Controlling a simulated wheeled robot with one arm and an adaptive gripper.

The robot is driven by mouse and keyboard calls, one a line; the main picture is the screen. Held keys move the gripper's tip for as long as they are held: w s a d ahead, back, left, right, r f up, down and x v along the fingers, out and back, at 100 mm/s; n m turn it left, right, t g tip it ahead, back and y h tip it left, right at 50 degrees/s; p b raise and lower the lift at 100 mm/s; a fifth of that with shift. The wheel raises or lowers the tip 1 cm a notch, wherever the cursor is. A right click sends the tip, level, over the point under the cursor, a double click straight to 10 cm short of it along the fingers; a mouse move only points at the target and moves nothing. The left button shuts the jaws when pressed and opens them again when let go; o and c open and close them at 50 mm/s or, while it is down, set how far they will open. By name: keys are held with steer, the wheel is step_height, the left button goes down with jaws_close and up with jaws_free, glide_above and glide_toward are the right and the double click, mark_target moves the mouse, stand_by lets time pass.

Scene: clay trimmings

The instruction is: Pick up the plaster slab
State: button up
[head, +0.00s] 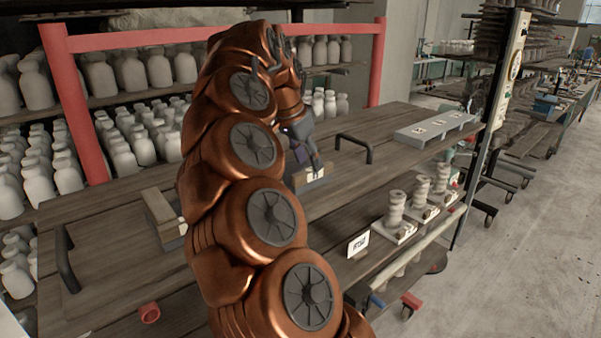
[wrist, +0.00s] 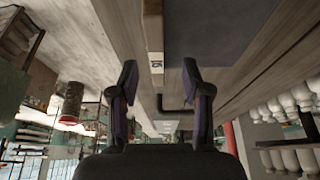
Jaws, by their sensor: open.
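My gripper (head: 308,160) is open, with its fingers just above and behind a small tan block with a pale numbered label (head: 309,180) on the wooden table. In the wrist view, the two dark fingers (wrist: 160,88) are spread apart with nothing between them. The labelled block (wrist: 153,38) shows beyond the fingertips there, cut off by the top edge. A long pale grey slab (head: 437,129) with several small labels lies flat on the table further right. I cannot tell for certain which of these is the plaster slab.
Another tan block (head: 161,211) lies on the table at left, partly behind my arm. Black handles (head: 353,149) stand up from the table. Stacked clay pieces (head: 396,209) and a small sign (head: 358,243) are on the lower shelf. Racks of pale bottles (head: 130,72) stand behind.

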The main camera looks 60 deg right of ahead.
steer(key=shift+s+d+f+p, duration=0.25)
steer(key=shift+s+f+p, duration=0.1)
steer(key=shift+f, duration=0.15)
steer(key=shift+p+x, duration=0.3)
steer(key=shift+x, duration=0.9)
steer(key=shift+f, duration=0.1)
steer(key=shift+w+a, duration=0.1)
steer(key=shift+f, duration=0.1)
jaws_close()
